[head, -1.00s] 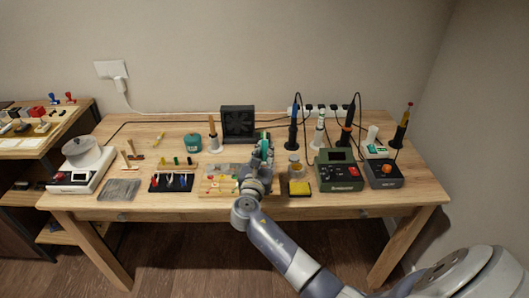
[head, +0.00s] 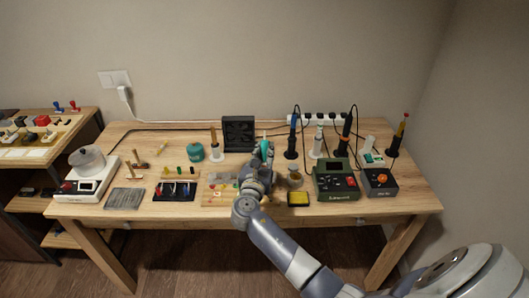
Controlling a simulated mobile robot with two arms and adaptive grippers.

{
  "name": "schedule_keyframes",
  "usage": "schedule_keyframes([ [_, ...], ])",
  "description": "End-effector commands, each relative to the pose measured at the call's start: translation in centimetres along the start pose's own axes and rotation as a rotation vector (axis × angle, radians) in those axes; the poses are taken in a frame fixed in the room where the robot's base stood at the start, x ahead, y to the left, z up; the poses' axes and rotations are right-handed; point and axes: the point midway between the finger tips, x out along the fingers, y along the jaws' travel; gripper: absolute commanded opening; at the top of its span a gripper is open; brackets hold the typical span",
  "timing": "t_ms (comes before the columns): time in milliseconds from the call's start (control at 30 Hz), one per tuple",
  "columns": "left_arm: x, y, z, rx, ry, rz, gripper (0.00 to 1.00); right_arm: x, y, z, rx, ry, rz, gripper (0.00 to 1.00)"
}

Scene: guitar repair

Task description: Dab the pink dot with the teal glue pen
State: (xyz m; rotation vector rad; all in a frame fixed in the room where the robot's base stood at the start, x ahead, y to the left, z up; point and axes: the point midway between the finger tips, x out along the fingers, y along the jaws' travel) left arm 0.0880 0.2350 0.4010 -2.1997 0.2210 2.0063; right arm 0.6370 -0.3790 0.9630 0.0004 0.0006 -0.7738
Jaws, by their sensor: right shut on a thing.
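The teal glue pen (head: 265,149) stands roughly upright in my right gripper (head: 262,160), which is shut on it. The gripper is over the table at the right end of a light wooden board (head: 207,201) with small coloured parts on it. The arm and hand cover the right part of this board. A small reddish-pink spot (head: 217,194) shows on the board, left of the gripper; it is too small to tell whether it is the pink dot. The pen's tip is hidden by the hand. My left gripper is out of view.
A black fan box (head: 239,133) stands behind the pen. A glass jar (head: 295,178) and a yellow sponge (head: 299,198) are close on the right, with a green station (head: 336,182) beyond. A teal pot (head: 196,152) stands to the left. The front table strip is mostly clear.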

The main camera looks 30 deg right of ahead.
Motion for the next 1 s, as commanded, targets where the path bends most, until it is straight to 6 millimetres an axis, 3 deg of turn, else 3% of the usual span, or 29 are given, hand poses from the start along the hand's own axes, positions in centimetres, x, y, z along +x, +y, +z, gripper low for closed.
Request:
schedule_keyframes([
  [700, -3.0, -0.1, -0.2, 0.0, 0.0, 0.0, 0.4, 4.7, -4.9, 1.9, -0.002, -0.001, -0.002, 0.0],
  [1000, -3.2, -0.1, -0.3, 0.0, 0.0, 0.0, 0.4, 5.6, -5.7, 2.0, 0.0, 0.0, -0.001, 0.0],
])
